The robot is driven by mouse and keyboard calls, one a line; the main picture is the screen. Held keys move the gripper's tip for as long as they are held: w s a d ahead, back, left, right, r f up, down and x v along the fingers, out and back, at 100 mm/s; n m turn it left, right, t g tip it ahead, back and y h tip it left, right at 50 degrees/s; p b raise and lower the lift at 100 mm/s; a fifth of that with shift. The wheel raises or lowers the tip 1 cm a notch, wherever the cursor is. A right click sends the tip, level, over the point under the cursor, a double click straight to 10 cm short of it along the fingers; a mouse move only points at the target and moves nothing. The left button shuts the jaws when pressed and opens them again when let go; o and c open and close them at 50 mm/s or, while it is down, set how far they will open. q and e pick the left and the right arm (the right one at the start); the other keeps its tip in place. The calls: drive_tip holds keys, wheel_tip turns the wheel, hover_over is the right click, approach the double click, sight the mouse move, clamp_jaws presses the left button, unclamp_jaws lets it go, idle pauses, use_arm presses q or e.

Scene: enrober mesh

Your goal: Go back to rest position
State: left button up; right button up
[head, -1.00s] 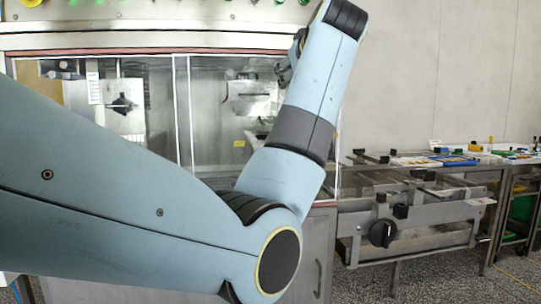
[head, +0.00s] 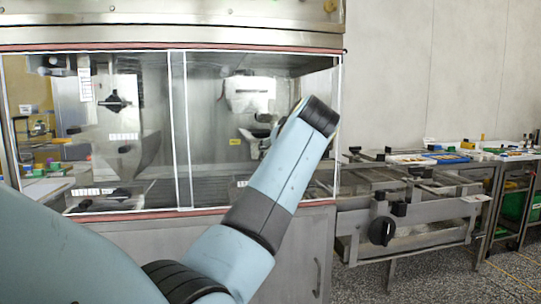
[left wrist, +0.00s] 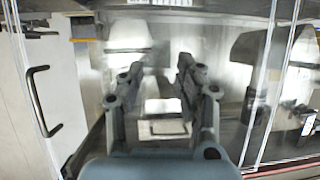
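My left arm (head: 270,190), light blue with dark joint bands, comes in from the lower left and reaches up in front of the enrober's clear doors (head: 125,130). Its gripper is mostly hidden behind the wrist in the head view; a small grey part shows left of the wrist end. In the left wrist view my left gripper (left wrist: 157,80) has its two dark fingers spread apart with nothing between them. The clear door panel shows behind the fingers. My right gripper is in neither view.
The steel enrober cabinet (head: 125,258) fills the left and middle. A steel conveyor frame (head: 420,222) with a black knob (head: 381,231) stands to the right. Beyond it is a table with trays (head: 410,159). A dark door handle (left wrist: 40,100) shows in the left wrist view.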

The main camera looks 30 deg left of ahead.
use_arm(q)
drive_tip(key=shift+f, duration=0.2)
idle(0.4)
drive_tip(key=s+f+m+g+h, duration=0.1)
drive_tip(key=s+f+m+g, duration=0.1)
drive_tip(key=s+f, duration=0.95)
drive_tip(key=s+f+m+g+h, duration=0.2)
drive_tip(key=s+f, duration=0.2)
drive_tip(key=f, duration=1.4)
drive_tip(key=s+f+m+g+h, duration=0.15)
drive_tip(key=s+f, duration=0.55)
drive_tip(key=f, duration=0.8)
drive_tip(key=s+d+f+m+h, duration=0.1)
drive_tip(key=s+d+f, duration=0.1)
drive_tip(key=s+f, duration=0.5)
drive_tip(key=s+d+f+m+g+h, duration=0.1)
drive_tip(key=s+f, duration=0.7)
drive_tip(key=s, duration=1.1)
drive_tip(key=s+d+f+m+g+h+b, duration=0.1)
drive_tip(key=s+d+f+m+h, duration=0.1)
drive_tip(key=s+f, duration=0.6)
drive_tip(key=s+h, duration=0.1)
drive_tip(key=s, duration=0.5)
drive_tip(key=shift+d, duration=0.4)
drive_tip(key=shift+s+f, duration=0.1)
drive_tip(key=shift+s, duration=0.1)
